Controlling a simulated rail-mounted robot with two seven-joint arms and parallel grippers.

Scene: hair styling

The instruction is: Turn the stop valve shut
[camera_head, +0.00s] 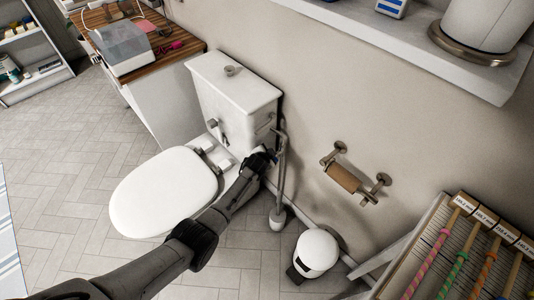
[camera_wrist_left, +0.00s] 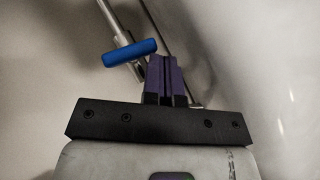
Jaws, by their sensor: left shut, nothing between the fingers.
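The stop valve has a blue lever handle (camera_wrist_left: 130,53) on a metal pipe fitting by the wall. In the left wrist view the handle lies crosswise, just left of my left gripper (camera_wrist_left: 165,62). The purple fingers are together with nothing between them. Their tips are close to the handle's right end; I cannot tell whether they touch it. In the head view my left gripper (camera_head: 267,157) reaches beside the toilet tank (camera_head: 235,88), near the wall, and mostly hides the valve. My right gripper is not in view.
The toilet with its closed lid (camera_head: 165,190) lies left of my arm. A toilet brush (camera_head: 278,219), white bin (camera_head: 316,250) and paper holder (camera_head: 345,178) are to the right. A rack of coloured rods (camera_head: 440,245) stands at lower right. Tiled floor is open at left.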

